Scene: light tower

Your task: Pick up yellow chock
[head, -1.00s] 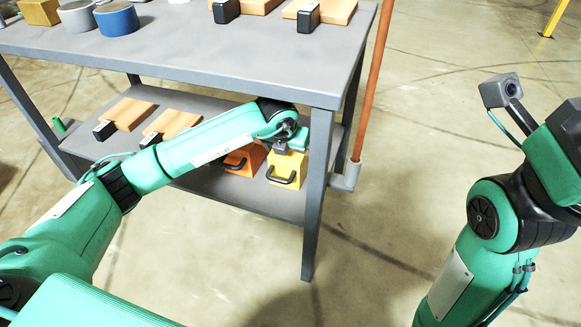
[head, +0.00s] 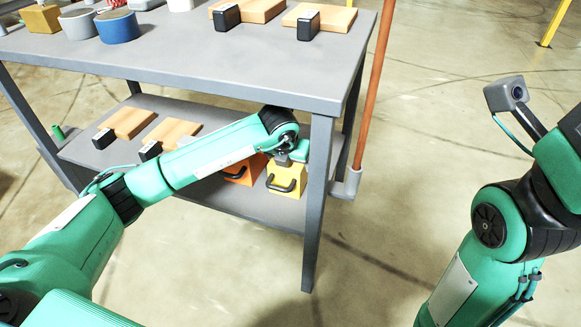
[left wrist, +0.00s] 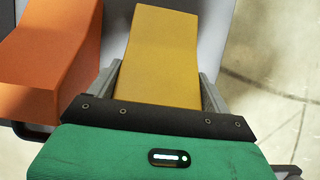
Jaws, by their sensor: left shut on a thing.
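The yellow chock (head: 290,171) is a wedge-shaped block with a black handle. It stands on the lower shelf of the grey table, near the right front leg. My left gripper (head: 291,158) reaches in under the tabletop and is at the top of the chock. In the left wrist view the yellow chock (left wrist: 162,60) lies between the two grey fingers of my left gripper (left wrist: 160,84), which is shut on it. Whether the chock's base touches the shelf cannot be told. My right arm shows at the right of the head view, but its fingers are not visible.
An orange chock (head: 240,173) stands close to the left of the yellow one; it also shows in the left wrist view (left wrist: 55,55). The tabletop (head: 170,50) is overhead and a table leg (head: 315,220) is just right. A red-brown pole (head: 374,90) stands beyond.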

